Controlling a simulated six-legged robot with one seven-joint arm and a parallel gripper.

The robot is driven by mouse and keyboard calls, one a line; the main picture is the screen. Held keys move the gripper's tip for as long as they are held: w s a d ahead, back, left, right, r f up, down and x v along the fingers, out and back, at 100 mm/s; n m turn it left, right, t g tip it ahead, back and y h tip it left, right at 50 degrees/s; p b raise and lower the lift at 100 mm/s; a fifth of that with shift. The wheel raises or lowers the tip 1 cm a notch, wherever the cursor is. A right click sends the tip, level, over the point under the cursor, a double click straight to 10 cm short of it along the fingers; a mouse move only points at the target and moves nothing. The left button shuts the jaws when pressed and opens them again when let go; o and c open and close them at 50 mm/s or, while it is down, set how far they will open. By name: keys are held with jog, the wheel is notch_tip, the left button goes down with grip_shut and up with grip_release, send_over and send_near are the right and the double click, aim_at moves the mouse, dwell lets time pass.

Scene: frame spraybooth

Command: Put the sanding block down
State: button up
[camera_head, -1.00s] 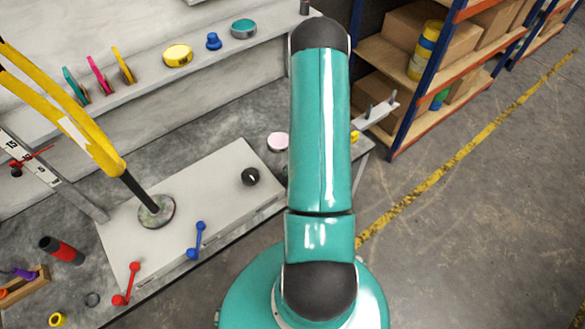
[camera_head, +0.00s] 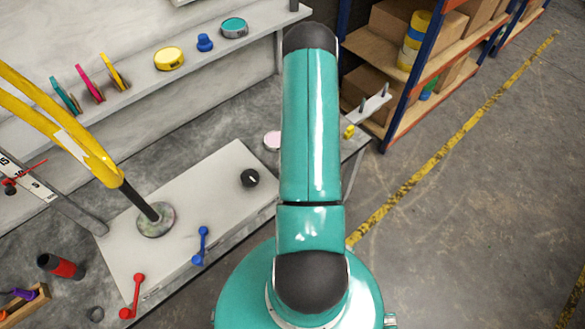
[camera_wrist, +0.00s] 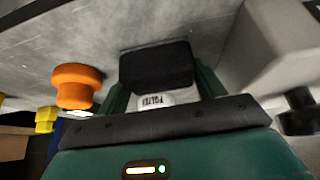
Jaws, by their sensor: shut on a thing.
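In the wrist view, my gripper (camera_wrist: 163,90) has dark green fingers on either side of a black block (camera_wrist: 155,65), which I take to be the sanding block. The gripper is shut on it. A small white piece with dark lettering (camera_wrist: 156,99) shows between the block and my palm; I cannot tell whether it belongs to the block. The block is close to the grey bench top (camera_wrist: 130,28); whether it touches is unclear. In the head view my arm hides the gripper and the block.
In the wrist view an orange knob-like thing (camera_wrist: 77,85) and a yellow piece (camera_wrist: 45,120) stand left, a pale grey box (camera_wrist: 270,45) right. In the head view a pale plate (camera_head: 190,215) bears a black knob (camera_head: 250,178). A shelf rack (camera_head: 400,90) stands behind the bench's right end.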

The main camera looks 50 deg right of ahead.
jog(key=o, duration=0.9)
jog(key=shift+f, duration=0.1)
jog(key=shift+o, duration=0.2)
jog(key=a+v, duration=0.1)
jog(key=v, duration=1.3)
jog(key=w+a+r+h, duration=0.1)
jog(key=w+r+h, duration=0.1)
jog(key=w+r, duration=0.5)
jog(key=w+a+r+h, duration=0.1)
jog(key=w+r, duration=0.3)
jog(key=r, duration=0.6)
jog(key=w+a+r, duration=0.2)
jog(key=a+r, duration=0.9)
jog(key=r, duration=0.1)
jog(key=s+a+r+n+y, duration=0.1)
jog(key=s+a+r, duration=0.3)
jog(key=a, duration=0.6)
jog(key=s+a+r+n+y, duration=0.1)
jog(key=s+a+r+y, duration=0.2)
jog(key=a, duration=0.7)
notch_tip(320, 180, up, 3)
jog(key=shift+s+a+r+n, duration=0.1)
jog(key=shift+s+a+n, duration=0.15)
jog(key=shift+s, duration=0.75)
